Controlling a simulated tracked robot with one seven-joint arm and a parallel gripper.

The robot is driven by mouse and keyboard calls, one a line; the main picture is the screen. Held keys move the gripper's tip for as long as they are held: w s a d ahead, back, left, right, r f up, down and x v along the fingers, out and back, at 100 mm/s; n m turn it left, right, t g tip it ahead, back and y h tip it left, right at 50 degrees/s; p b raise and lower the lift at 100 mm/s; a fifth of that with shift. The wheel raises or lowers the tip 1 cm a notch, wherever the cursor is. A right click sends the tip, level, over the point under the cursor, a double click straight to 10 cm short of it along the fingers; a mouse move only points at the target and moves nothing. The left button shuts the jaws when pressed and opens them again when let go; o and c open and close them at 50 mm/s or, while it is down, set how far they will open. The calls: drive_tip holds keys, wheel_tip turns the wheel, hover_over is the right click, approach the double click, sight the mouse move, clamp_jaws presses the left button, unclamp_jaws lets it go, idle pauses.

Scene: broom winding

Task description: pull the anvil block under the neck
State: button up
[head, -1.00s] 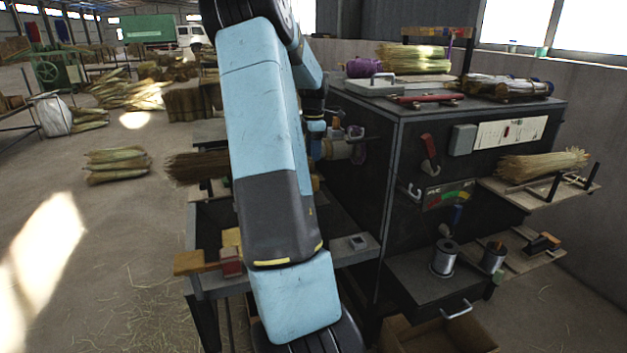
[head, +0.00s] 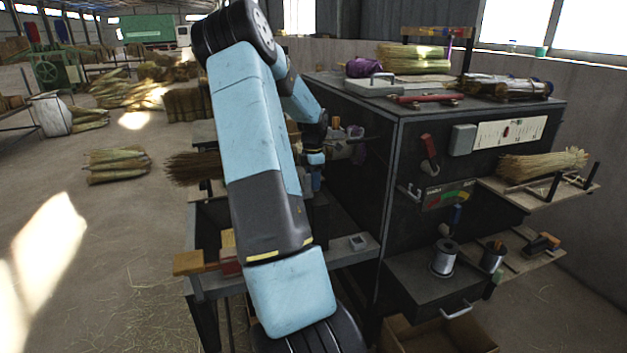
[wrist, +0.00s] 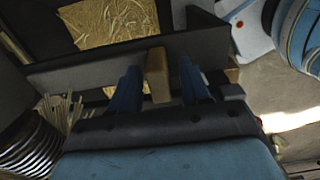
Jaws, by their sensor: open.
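In the wrist view my gripper (wrist: 159,68) has its two blue fingers apart, one on each side of a tan wooden block (wrist: 157,82). I cannot tell whether the fingers touch it, or whether it is the anvil block. A dark bar (wrist: 205,45) runs across just beyond the fingertips. In the head view my arm hides most of the work area, and the fingers cannot be made out. Brown broom bristles (head: 195,167) stick out left of my arm. The broom's neck is hidden or too dark to make out.
A dark cabinet (head: 350,120) stands right of my arm, with a lower box (head: 425,280) bearing a wire spool (head: 445,258). A tan block (head: 188,263) lies at the bench's front left corner. The floor to the left is open, with straw bundles (head: 118,165).

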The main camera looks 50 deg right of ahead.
clamp_jaws()
idle(0.3)
drive_tip(key=shift+s+a, duration=0.5)
drive_tip(key=shift+s, duration=0.4)
drive_tip(key=shift+s+a, duration=0.45)
drive_tip(key=shift+s, duration=0.45)
unclamp_jaws()
drive_tip(key=shift+r, duration=0.1)
